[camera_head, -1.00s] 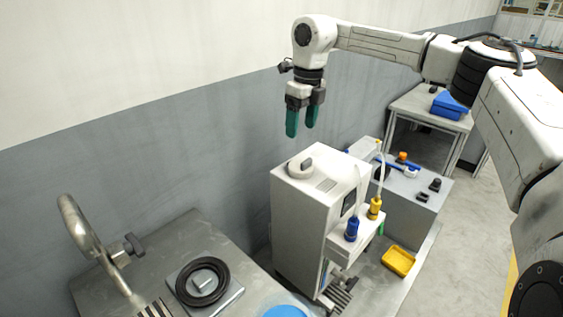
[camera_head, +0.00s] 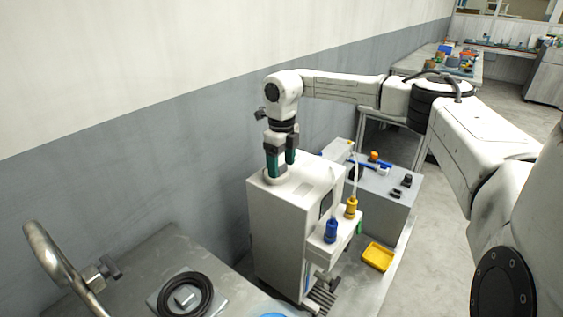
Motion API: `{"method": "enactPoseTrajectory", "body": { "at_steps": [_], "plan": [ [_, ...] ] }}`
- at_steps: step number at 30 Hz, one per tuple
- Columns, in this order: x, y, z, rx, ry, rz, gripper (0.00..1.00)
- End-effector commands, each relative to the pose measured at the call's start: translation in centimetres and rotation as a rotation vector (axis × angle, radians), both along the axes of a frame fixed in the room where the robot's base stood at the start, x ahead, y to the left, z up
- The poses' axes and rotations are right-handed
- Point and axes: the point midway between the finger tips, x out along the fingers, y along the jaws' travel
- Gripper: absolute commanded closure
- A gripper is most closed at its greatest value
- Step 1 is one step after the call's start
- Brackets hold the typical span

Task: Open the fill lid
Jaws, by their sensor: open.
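The fill lid (camera_head: 272,182) is a round white lid on top of a white box-shaped machine (camera_head: 275,228), near its left back corner. My gripper (camera_head: 280,171) points down over the lid with its two green fingers apart. The fingertips are at the lid's height in the picture and hide part of it. I cannot tell whether they touch it. Nothing shows between the fingers.
Blue (camera_head: 331,231) and yellow (camera_head: 351,207) bottles stand on the machine's side shelf. A yellow tray (camera_head: 378,256) lies at lower right. A metal bench (camera_head: 135,262) with a black ring (camera_head: 185,297) is at lower left. The wall (camera_head: 150,170) runs behind the machine.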

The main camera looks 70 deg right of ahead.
Motion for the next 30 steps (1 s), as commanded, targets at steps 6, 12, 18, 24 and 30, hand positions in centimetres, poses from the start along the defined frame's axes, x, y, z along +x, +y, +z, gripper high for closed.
{"method": "enactPoseTrajectory", "body": {
  "at_steps": [6, 12, 18, 24, 30],
  "plan": [
    [0.01, 0.01, -0.07, 0.000, 0.000, 0.000, 0.28],
    [0.01, 0.01, -0.06, 0.001, 0.000, 0.000, 0.44],
    [0.01, 0.02, -0.04, 0.001, 0.000, 0.000, 0.63],
    [0.02, 0.03, -0.04, 0.001, 0.000, 0.000, 0.82],
    [0.02, 0.05, -0.03, 0.001, 0.000, 0.000, 1.00]
  ]
}}
